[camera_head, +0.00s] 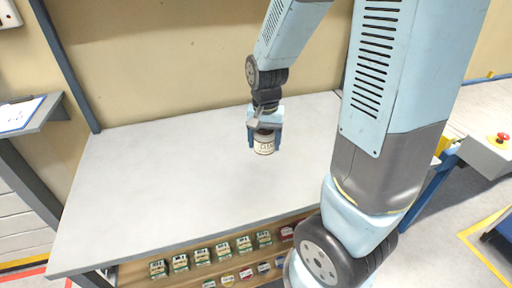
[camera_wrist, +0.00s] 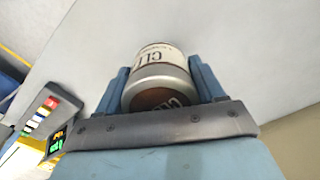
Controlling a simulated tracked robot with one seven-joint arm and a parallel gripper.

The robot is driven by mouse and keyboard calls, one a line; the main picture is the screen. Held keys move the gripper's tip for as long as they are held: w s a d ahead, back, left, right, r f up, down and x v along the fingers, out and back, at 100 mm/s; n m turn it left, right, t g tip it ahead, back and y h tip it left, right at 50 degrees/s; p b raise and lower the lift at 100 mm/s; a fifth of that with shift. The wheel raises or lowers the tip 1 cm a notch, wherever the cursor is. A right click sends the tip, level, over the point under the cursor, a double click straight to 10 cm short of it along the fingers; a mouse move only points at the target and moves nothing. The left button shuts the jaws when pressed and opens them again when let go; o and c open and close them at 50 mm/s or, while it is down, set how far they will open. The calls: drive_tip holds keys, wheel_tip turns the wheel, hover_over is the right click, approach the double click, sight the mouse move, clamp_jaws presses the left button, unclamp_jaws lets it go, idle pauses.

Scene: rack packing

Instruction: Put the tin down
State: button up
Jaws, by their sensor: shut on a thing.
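The tin (camera_head: 264,144) is a small cylinder with a cream label and a silver rim. My gripper (camera_head: 264,138) is shut on it, with one blue finger on each side, over the back middle of the grey tabletop (camera_head: 150,190). In the wrist view the tin (camera_wrist: 160,75) sits between the two blue fingers of my gripper (camera_wrist: 160,85), and its reddish-brown end faces the camera. I cannot tell whether the tin touches the tabletop or hangs just above it.
The tabletop around the tin is clear. Several small boxes and tins stand on a wooden shelf (camera_head: 135,276) below the front edge. A wall (camera_head: 180,60) closes the back. A small side shelf with a clipboard (camera_head: 18,114) is at left.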

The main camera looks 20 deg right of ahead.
drive_tip(key=w+f, duration=0.2)
drive_tip(key=w, duration=0.2)
drive_tip(key=w+d+f, duration=0.1)
drive_tip(key=w+f, duration=0.2)
drive_tip(key=w+d+f, duration=0.1)
drive_tip(key=w+f, duration=0.2)
drive_tip(key=w, duration=0.1)
drive_tip(key=shift+w+f, duration=0.1)
drive_tip(key=shift+w, duration=0.2)
drive_tip(key=shift+w+f, duration=0.6)
drive_tip(key=shift+f, duration=1.55)
drive_tip(key=shift+f, duration=0.1)
drive_tip(key=o, duration=1.1)
